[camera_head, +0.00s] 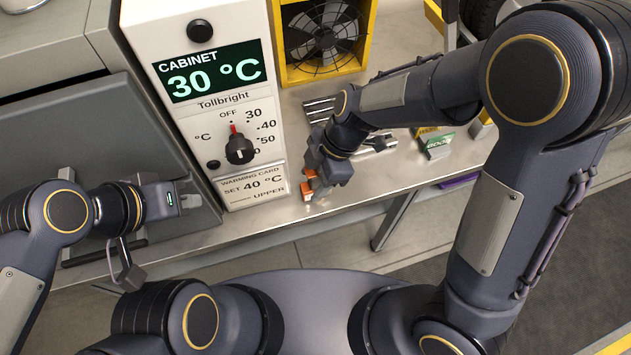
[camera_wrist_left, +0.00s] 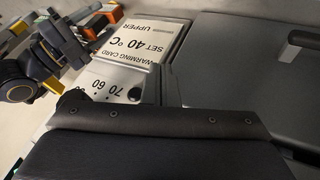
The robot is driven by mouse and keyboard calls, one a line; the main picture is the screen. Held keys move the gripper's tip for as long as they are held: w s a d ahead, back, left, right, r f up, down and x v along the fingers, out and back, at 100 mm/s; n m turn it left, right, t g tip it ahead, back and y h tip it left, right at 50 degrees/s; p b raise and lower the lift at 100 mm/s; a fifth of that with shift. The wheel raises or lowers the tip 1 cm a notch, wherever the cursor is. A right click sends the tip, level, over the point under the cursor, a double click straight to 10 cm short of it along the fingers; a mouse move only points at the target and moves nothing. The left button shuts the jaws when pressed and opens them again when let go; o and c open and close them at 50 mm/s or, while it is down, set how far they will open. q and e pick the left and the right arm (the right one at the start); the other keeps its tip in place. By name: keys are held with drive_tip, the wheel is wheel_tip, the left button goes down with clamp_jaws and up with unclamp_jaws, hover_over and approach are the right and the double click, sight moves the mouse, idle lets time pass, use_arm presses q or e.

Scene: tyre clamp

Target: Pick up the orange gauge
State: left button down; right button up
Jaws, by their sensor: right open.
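The orange gauge (camera_head: 308,186) is a small orange block-like thing at the front edge of the bench, just right of the white cabinet's base. It is partly hidden by my right gripper (camera_head: 315,193). The right gripper points down at it with its jaws open; I cannot tell whether they touch it. Orange parts (camera_wrist_left: 108,12) also show beside the right arm's end in the left wrist view. My left gripper (camera_head: 186,201) is in front of the dark grey cabinet door at the left; its fingers are too unclear to tell open from shut.
The white warming cabinet (camera_head: 270,186) with a display and red-marked knob (camera_head: 239,150) stands just left of the gauge. Behind are a yellow-framed fan (camera_head: 323,38) and metal tools (camera_head: 320,108). A green-labelled box (camera_head: 438,146) is to the right. The bench front (camera_head: 400,180) is clear.

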drive_tip(key=c, duration=1.1)
drive_tip(key=shift+c, duration=0.2)
drive_tip(key=shift+r, duration=0.55)
wheel_tip(320, 180, up, 2)
drive_tip(key=shift+r, duration=0.2)
drive_tip(key=s+d+r, duration=0.9)
drive_tip(key=s, duration=0.2)
drive_tip(key=shift+r, duration=0.25)
